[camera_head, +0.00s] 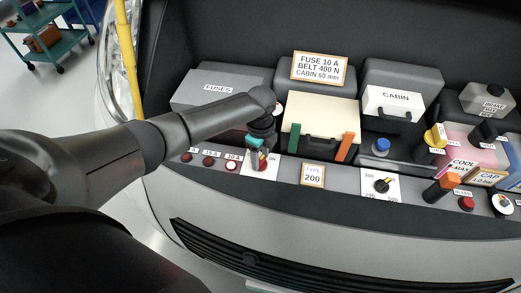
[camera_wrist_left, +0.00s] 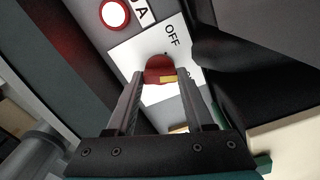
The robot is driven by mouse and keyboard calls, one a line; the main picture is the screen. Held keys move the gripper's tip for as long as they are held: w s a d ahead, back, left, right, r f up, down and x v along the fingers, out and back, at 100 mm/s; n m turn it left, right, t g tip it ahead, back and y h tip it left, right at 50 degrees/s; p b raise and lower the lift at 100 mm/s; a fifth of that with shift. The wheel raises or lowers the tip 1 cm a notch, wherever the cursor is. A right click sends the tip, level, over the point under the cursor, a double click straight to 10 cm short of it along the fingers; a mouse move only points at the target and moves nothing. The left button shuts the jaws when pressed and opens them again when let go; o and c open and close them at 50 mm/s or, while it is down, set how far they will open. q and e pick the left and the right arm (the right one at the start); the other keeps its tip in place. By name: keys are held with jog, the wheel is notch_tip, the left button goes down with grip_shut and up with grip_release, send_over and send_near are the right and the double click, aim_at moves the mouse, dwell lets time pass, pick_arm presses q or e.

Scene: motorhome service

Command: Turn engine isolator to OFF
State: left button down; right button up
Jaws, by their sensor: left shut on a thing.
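The engine isolator is a red knob (camera_wrist_left: 158,70) with a yellow mark, on a white plate (camera_wrist_left: 128,52) printed OFF, in the left wrist view. A second label on the plate is partly hidden by a finger. My left gripper (camera_wrist_left: 160,82) is shut on the red knob, one finger on each side. In the head view my left gripper (camera_head: 262,140) reaches down to the isolator plate (camera_head: 272,162) on the front ledge, and a bit of red shows below the fingers. My right gripper is not in view.
Red buttons (camera_head: 209,161) sit left of the plate. The fuses box (camera_head: 215,88) stands behind, with the cream box (camera_head: 320,115) to the right. A type 200 sign (camera_head: 312,175) and a dial (camera_head: 382,186) are further right on the ledge.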

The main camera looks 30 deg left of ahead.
pick_arm(q)
jog(key=n+p, duration=0.2)
jog(key=n, duration=0.1)
jog(key=shift+r, duration=0.15)
jog(key=n+p, duration=0.2)
jog(key=n, duration=0.1)
jog(key=shift+n, duration=0.3)
jog(key=n+p, duration=0.1)
jog(key=n, duration=0.2)
jog(key=shift+p, duration=0.4)
jog(key=shift+n+p, duration=0.5)
jog(key=shift+n, duration=1.2)
jog(key=shift+c, duration=1.4)
grip_release()
